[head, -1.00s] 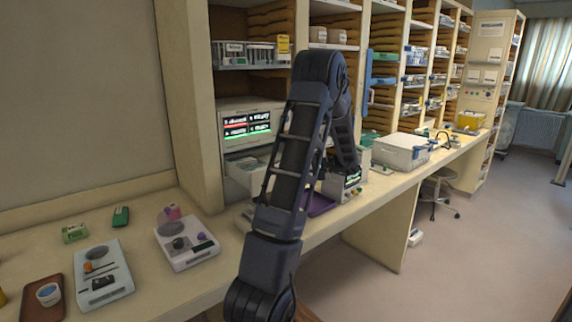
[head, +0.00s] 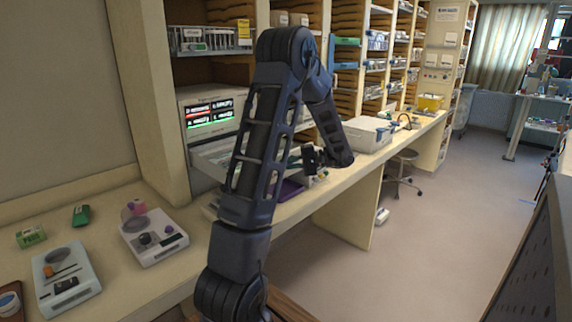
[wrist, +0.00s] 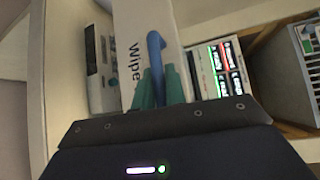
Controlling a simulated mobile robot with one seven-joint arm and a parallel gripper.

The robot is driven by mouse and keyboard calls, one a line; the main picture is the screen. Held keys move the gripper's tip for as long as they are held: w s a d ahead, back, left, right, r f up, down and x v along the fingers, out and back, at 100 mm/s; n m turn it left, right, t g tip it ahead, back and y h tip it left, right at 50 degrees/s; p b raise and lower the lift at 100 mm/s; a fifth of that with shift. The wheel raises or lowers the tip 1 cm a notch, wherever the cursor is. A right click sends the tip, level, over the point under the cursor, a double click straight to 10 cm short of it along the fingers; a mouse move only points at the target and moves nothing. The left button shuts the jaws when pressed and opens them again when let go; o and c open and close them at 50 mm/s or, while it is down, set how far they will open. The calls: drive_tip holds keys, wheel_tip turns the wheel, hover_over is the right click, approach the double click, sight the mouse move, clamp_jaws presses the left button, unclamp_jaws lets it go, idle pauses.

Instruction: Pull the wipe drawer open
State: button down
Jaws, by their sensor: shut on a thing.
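The wipe drawer (wrist: 130,25) has a white front marked "Wipe" and a blue handle (wrist: 155,48), both in the wrist view. My gripper (wrist: 160,82) has its teal fingers shut on the blue handle. In the head view the white drawer (head: 212,155) stands out from the unit below the lit display, partly hidden behind my arm. My gripper (head: 297,159) is small there, and its grip on the handle cannot be made out.
The unit's display (head: 210,112) shows red and green lines. A white box (head: 368,134) stands farther along the counter. Two white devices (head: 153,238) (head: 66,277) lie on the near counter. A stool (head: 400,172) stands under the counter, with open floor to the right.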

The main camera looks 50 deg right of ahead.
drive_tip(key=c, duration=1.7)
unclamp_jaws()
drive_tip(key=v, duration=1.1)
drive_tip(key=shift+w, duration=0.1)
